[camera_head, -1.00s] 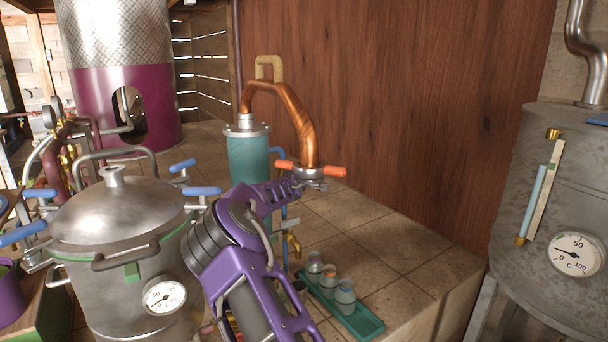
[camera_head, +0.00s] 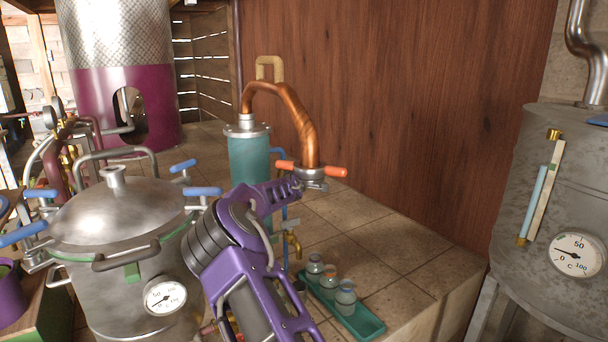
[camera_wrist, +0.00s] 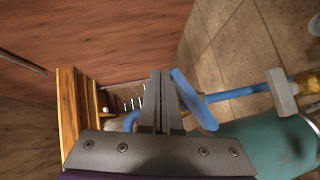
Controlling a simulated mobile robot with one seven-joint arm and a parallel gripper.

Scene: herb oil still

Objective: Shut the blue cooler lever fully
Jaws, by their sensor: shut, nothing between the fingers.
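The blue cooler lever (camera_wrist: 194,100) shows in the wrist view as a flat blue bar, slanting down to the right at the end of a blue pipe (camera_wrist: 240,92). My gripper (camera_wrist: 162,76) is shut and empty. Its fingers are just left of the lever; I cannot tell whether they touch it. The teal cooler (camera_wrist: 268,142) is at the lower right there. In the head view the cooler (camera_head: 249,155) stands behind my purple arm. The lever cannot be made out there, and my fingertips are hard to tell apart from the fittings.
A copper pipe (camera_head: 300,115) arches from the cooler to a clamp with orange handles (camera_head: 325,171). A green tray (camera_head: 368,326) with small jars sits on the tiled top. A steel pot (camera_head: 115,215) stands left of my arm. Open tiles (camera_head: 390,235) lie to the right.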

